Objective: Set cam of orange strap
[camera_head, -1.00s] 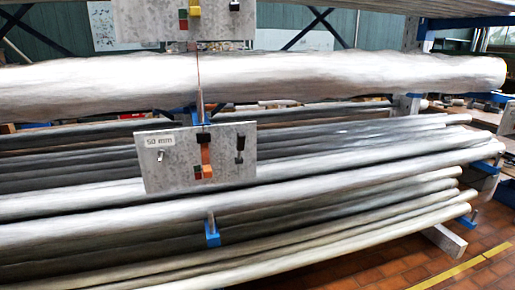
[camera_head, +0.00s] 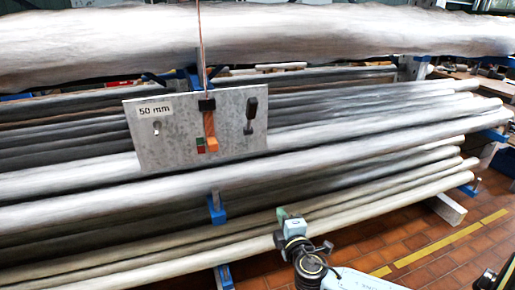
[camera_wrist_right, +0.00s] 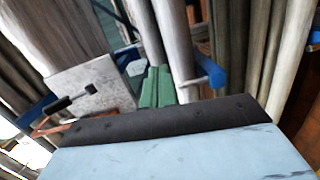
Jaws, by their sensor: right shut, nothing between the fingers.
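A grey plate (camera_head: 180,150) marked 50 mm hangs on a thin cord in front of the pipes. The orange strap (camera_head: 210,125) runs down its middle from a black block (camera_head: 207,106). At its lower end sit an orange block (camera_head: 212,145) and a red-and-green block (camera_head: 200,145). A black-handled lever (camera_head: 250,115) is at the plate's right. My right gripper (camera_head: 283,213) is below and right of the plate, apart from it, shut and empty. Its green fingers (camera_wrist_right: 156,87) show in the right wrist view, with the plate (camera_wrist_right: 95,85) beyond. My left gripper is out of view.
A thick silvery pipe (camera_head: 270,45) crosses above the plate. Several long grey pipes (camera_head: 380,135) lie racked behind and below it. Blue rack brackets (camera_head: 217,208) stick out between them. Tiled floor (camera_head: 400,245) with a yellow line is at lower right.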

